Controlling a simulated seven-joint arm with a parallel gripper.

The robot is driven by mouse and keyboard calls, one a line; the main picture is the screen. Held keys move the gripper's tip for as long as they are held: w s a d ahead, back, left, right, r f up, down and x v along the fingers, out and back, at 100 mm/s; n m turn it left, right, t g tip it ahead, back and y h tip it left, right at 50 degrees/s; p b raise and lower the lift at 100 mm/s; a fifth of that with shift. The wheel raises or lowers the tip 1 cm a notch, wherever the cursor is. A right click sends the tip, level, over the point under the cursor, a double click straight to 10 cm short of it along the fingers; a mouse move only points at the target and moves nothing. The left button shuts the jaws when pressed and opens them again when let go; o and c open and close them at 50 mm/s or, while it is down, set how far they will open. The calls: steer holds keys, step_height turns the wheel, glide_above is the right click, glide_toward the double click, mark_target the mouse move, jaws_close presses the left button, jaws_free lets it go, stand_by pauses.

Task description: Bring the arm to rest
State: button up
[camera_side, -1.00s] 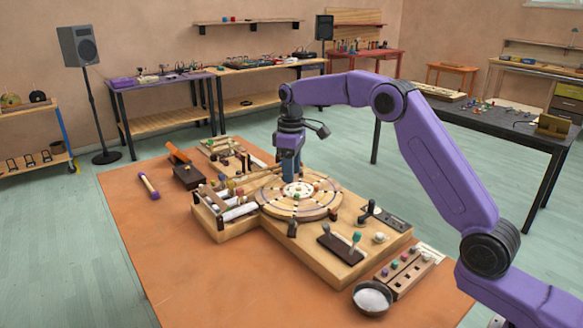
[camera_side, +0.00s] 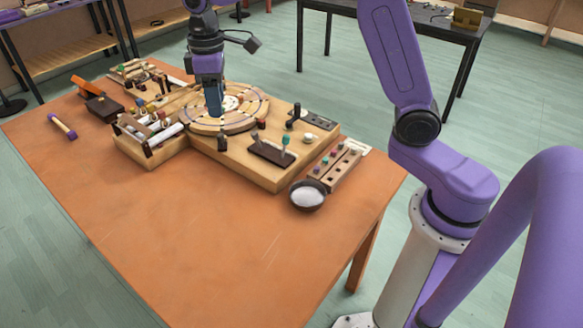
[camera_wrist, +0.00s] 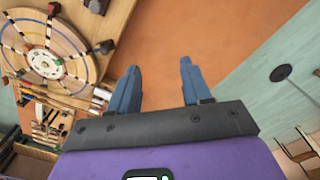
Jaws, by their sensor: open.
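My gripper (camera_side: 213,105) hangs pointing down over the left part of the round wooden disc (camera_side: 252,115) in the side view. In the wrist view my gripper (camera_wrist: 157,75) shows two blue fingers spread apart with nothing between them. The disc (camera_wrist: 82,48) lies to the left of the fingers there, with dark radial marks and a white centre. From the side view I cannot tell how high the fingertips are above the disc.
The disc sits on a wooden board (camera_side: 250,165) on an orange table (camera_side: 190,215). A lever block (camera_side: 271,152), a peg rack (camera_side: 335,170) and a bowl of white grains (camera_side: 307,195) stand to the right. A purple-ended stick (camera_side: 62,127) lies at left. The table's front is clear.

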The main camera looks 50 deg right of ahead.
steer(key=s+n, duration=0.2)
steer(key=s, duration=1.6)
steer(key=s+d+f+n, duration=0.1)
steer(key=s+d+f, duration=0.1)
steer(key=s, duration=0.5)
steer(key=s+d+f+n, duration=0.1)
steer(key=s+d, duration=0.3)
steer(key=s, duration=0.4)
steer(key=shift+d+f, duration=0.35)
steer(key=shift+f, duration=0.1)
